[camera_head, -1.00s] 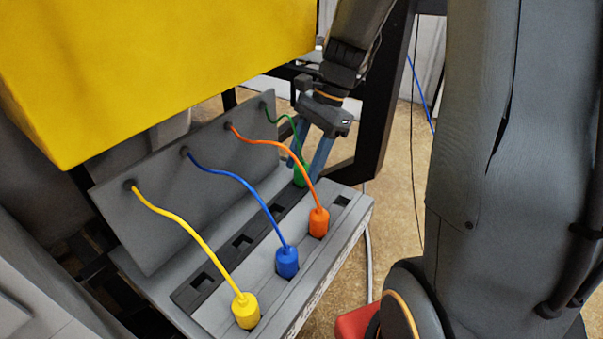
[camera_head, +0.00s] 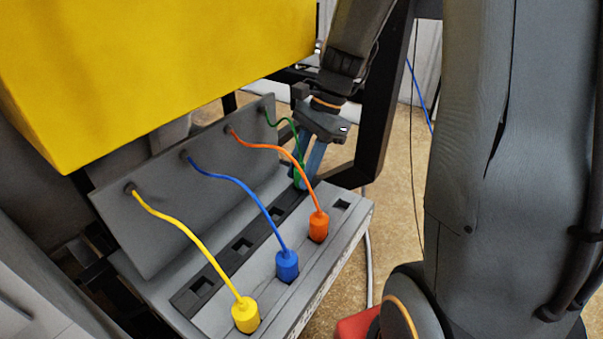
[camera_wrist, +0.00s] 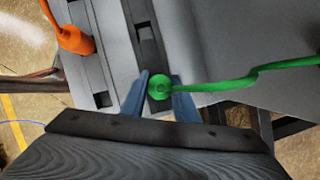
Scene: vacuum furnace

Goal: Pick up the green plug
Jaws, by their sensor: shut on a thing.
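The green plug (camera_wrist: 158,88) sits between the two blue fingers of my gripper (camera_wrist: 158,90) in the wrist view. Its green cable runs off to the right there. In the head view my gripper (camera_head: 309,168) is closed around the plug at the far end of the grey panel, and the fingers hide most of the plug. The green cable (camera_head: 284,121) rises from there to the back plate. I cannot tell whether the plug is seated in the dark socket row or lifted off it.
The orange plug (camera_head: 318,226), blue plug (camera_head: 287,264) and yellow plug (camera_head: 245,314) stand in the front row with cables to the back plate (camera_head: 160,215). Empty dark sockets (camera_head: 243,243) lie behind them. A large yellow box (camera_head: 160,70) hangs above the panel. A black frame post (camera_head: 385,100) stands behind my gripper.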

